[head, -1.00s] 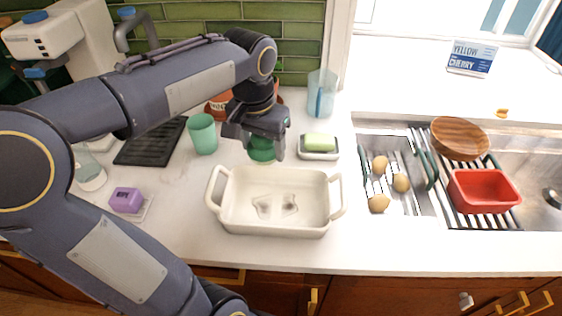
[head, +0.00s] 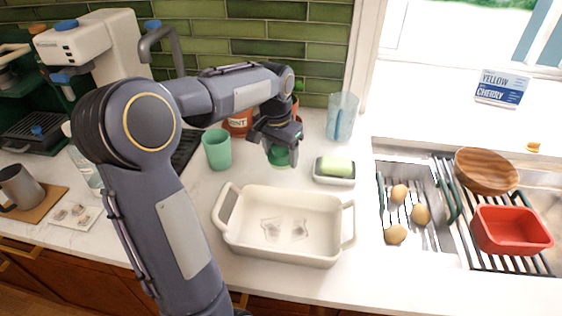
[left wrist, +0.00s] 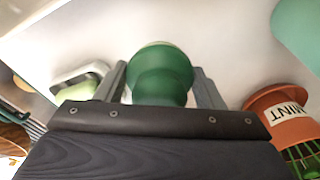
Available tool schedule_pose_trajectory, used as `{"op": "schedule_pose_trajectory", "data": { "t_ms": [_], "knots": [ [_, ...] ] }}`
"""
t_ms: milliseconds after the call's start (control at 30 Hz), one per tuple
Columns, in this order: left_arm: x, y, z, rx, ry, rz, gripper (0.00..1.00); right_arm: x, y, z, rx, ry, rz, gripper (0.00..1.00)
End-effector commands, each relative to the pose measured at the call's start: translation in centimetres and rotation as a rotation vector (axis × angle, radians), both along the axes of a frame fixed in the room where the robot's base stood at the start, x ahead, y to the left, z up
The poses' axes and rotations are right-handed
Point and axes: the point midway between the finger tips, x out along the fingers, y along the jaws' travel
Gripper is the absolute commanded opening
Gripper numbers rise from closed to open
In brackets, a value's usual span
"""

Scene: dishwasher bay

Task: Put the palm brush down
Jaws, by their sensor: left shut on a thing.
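The palm brush has a rounded green knob (left wrist: 162,75), seen between the fingers of my left gripper (left wrist: 162,92) in the left wrist view. In the head view the left gripper (head: 279,146) is over the counter behind the white baking dish, shut on the brush (head: 280,157). The brush's underside is hidden, and I cannot tell whether it touches the counter (head: 190,225). My right gripper is not in view.
The white baking dish (head: 288,253) stands in front of the brush. A teal cup (head: 217,150) is to its left, a terracotta pot (head: 238,124) behind, and a soap dish with a green bar (head: 334,168) to its right. The sink with a rack lies further right.

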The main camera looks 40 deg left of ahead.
Motion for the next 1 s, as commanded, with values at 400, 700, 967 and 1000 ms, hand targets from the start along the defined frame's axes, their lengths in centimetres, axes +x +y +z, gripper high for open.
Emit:
{"op": "schedule_pose_trajectory", "data": {
  "t_ms": [400,700,967,1000],
  "knots": [
    [0.8,0.5,-4.2,0.000,0.000,-0.001,0.41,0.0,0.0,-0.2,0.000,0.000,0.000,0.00],
    [0.8,0.5,-4.4,0.000,-0.001,0.000,0.41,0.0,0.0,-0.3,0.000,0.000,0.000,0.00],
    [0.8,0.5,-4.5,0.000,-0.001,0.000,0.84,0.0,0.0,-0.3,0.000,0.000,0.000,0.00],
    [0.8,0.5,-4.5,0.000,-0.001,0.000,0.84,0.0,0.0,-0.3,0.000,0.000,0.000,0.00]
  ]
}}
